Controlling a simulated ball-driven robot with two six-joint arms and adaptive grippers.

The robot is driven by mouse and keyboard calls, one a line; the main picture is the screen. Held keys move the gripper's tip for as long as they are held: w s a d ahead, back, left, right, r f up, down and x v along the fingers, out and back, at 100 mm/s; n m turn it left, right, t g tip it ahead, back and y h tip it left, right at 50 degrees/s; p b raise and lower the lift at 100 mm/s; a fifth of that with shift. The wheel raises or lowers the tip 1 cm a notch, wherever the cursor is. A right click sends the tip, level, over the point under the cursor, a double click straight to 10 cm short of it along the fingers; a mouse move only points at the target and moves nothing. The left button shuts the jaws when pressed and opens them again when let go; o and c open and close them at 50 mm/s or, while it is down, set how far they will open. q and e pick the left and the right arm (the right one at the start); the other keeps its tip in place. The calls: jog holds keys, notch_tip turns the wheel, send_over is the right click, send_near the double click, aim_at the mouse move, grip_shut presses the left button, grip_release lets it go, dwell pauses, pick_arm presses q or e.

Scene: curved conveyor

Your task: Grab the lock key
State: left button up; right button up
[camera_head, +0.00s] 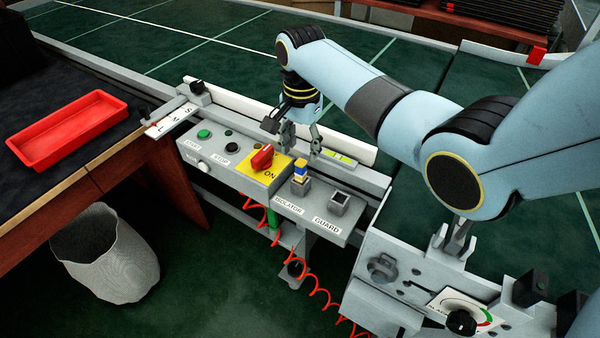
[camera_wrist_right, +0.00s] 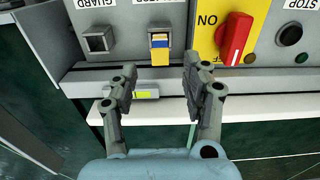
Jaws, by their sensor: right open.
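The lock key is a small block with a blue and yellow head (camera_head: 300,170), upright in the socket marked ISOLATOR on the grey control panel (camera_head: 258,182). In the right wrist view, the key (camera_wrist_right: 160,49) shows just beyond the fingertips, lined up with the gap between them. My right gripper (camera_head: 301,142) is open and empty, pointing down behind the key in the head view. It also shows in the right wrist view (camera_wrist_right: 159,75), its fingers apart on either side of the gap. No contact with the key is visible. My left gripper is not in view.
A red rotary switch (camera_head: 262,157) on a yellow plate sits left of the key, and an empty GUARD socket (camera_head: 339,203) sits right. A green-yellow level vial (camera_head: 341,159) lies behind. A red tray (camera_head: 68,128) rests on the left table. A red coiled cable hangs below.

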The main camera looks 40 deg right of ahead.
aim_at(301, 162)
jog(key=shift+f, duration=0.55)
jog(key=shift+w+d+f, duration=0.1)
jog(key=shift+w+f, duration=0.05)
jog(key=shift+f, duration=0.2)
notch_tip(301, 162, down, 5)
jog(key=shift+r+b, duration=0.1)
jog(key=shift+b, duration=0.35)
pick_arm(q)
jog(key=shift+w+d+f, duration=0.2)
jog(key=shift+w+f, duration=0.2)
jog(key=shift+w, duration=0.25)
pick_arm(e)
jog(key=shift+s, duration=0.2)
jog(key=c, duration=0.4)
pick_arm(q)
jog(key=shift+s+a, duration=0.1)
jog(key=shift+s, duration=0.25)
pick_arm(e)
grip_shut()
